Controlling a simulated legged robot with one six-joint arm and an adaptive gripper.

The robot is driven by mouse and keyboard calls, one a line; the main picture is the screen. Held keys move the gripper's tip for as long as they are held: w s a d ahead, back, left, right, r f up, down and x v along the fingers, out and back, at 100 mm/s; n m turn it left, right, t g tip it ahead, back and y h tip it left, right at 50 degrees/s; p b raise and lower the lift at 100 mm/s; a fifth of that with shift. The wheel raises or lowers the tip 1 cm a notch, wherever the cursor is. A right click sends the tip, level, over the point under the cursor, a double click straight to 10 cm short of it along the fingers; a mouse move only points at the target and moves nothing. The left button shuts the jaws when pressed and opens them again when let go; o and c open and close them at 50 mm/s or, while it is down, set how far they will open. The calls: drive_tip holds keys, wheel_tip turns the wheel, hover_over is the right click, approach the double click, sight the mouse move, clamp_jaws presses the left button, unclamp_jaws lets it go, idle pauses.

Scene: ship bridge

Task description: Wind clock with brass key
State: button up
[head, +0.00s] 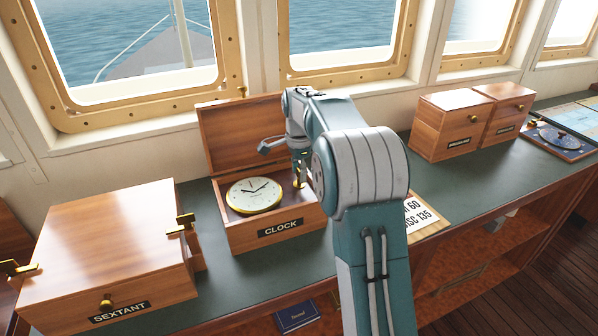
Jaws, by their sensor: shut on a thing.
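The clock (254,195) has a round cream dial with dark hands and a brass rim. It sits face up in an open wooden box (280,240) with a plate reading CLOCK. The box's lid (241,135) stands raised at the back. My gripper (299,172) points down over the right part of the box, to the right of the dial. It is shut on a small brass piece, which looks like the brass key (299,184). My arm hides part of the box's right side, and the jaws are too small to see in detail.
A wooden SEXTANT box (110,250) with brass latches stands at left. Two smaller wooden boxes (452,128) (506,112) stand at back right. A card with numbers (428,215) lies right of my arm. A blue book (297,314) is below. Windows line the back.

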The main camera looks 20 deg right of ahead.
drive_tip(key=shift+f, duration=0.1)
drive_tip(key=n, duration=0.4)
drive_tip(key=shift+n, duration=0.4)
drive_tip(key=n, duration=0.4)
drive_tip(key=shift+n, duration=0.3)
drive_tip(key=n, duration=0.4)
drive_tip(key=shift+n, duration=0.3)
drive_tip(key=n, duration=1.3)
drive_tip(key=shift+n, duration=0.3)
drive_tip(key=n, duration=0.8)
drive_tip(key=shift+n, duration=0.3)
